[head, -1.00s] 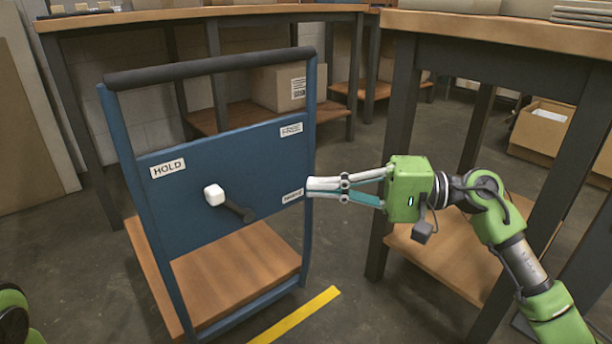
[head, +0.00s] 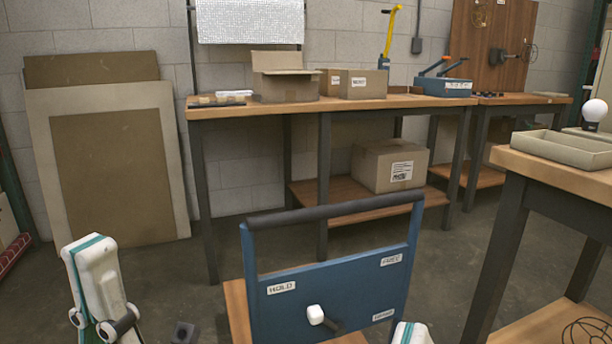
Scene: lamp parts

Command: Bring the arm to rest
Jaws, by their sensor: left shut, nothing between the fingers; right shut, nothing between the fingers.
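My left gripper (head: 92,262) stands upright at the lower left of the head view, shut and empty. My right gripper (head: 411,334) shows only as a pale tip at the bottom edge, shut and empty; the rest of that arm is out of view. The blue cart (head: 335,282) stands between them, with a black push bar on top. Its panel carries a HOLD label (head: 281,288), two more labels on its right side, and a lever with a white knob (head: 315,314). The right gripper's tip appears in front of the panel's lower right corner; I cannot tell whether they touch.
A long workbench (head: 222,110) at the back holds boxes and a blue toolbox (head: 444,86). A table (head: 560,172) at the right holds a tray and a white bulb (head: 594,110). Boards (head: 110,165) lean on the left wall.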

